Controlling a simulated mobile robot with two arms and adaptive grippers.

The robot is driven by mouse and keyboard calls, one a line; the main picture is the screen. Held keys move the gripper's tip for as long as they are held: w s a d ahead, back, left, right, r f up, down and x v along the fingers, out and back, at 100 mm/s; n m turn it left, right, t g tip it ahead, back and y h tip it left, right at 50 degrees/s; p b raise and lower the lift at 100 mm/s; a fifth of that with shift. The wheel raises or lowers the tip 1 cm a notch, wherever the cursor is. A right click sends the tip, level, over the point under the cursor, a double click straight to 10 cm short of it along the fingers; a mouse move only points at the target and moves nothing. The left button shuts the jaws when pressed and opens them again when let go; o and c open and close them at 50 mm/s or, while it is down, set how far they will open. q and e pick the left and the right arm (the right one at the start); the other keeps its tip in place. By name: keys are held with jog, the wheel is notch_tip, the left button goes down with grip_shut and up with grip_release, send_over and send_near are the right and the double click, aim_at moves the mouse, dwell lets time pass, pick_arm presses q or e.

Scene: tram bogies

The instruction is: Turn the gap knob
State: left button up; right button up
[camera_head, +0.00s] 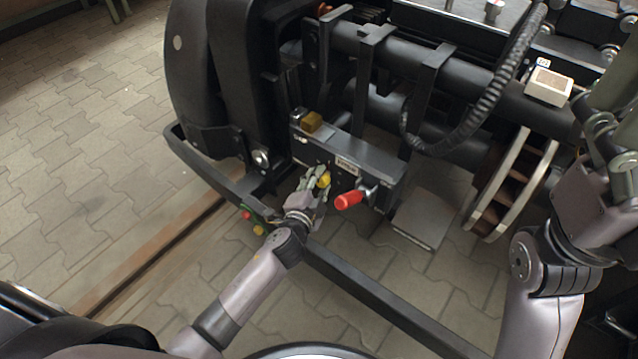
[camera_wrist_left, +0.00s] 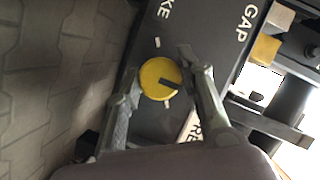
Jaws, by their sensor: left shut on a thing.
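The yellow round gap knob (camera_wrist_left: 161,79) has a dark pointer mark and sits on a dark panel (camera_wrist_left: 222,52) with white lettering, "GAP" among it. In the head view the knob (camera_head: 323,180) shows on the front of the dark box (camera_head: 380,168) on the bogie. My left gripper (camera_head: 316,184) is at the knob, shut on it, with one finger on each side; it also shows in the left wrist view (camera_wrist_left: 158,92).
A red-handled lever (camera_head: 348,200) sticks out just right of the knob. A brass-coloured block (camera_head: 311,122) sits on top of the box. A dark bar (camera_head: 375,292) runs low in front. Red, yellow and green buttons (camera_head: 253,226) are at the lower left. Paved floor (camera_head: 75,150) is clear at left.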

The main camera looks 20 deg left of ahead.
dwell(0.3)
pick_arm(q)
jog(key=o, duration=1.1)
jog(key=shift+o, duration=0.2)
jog(key=v, duration=1.2)
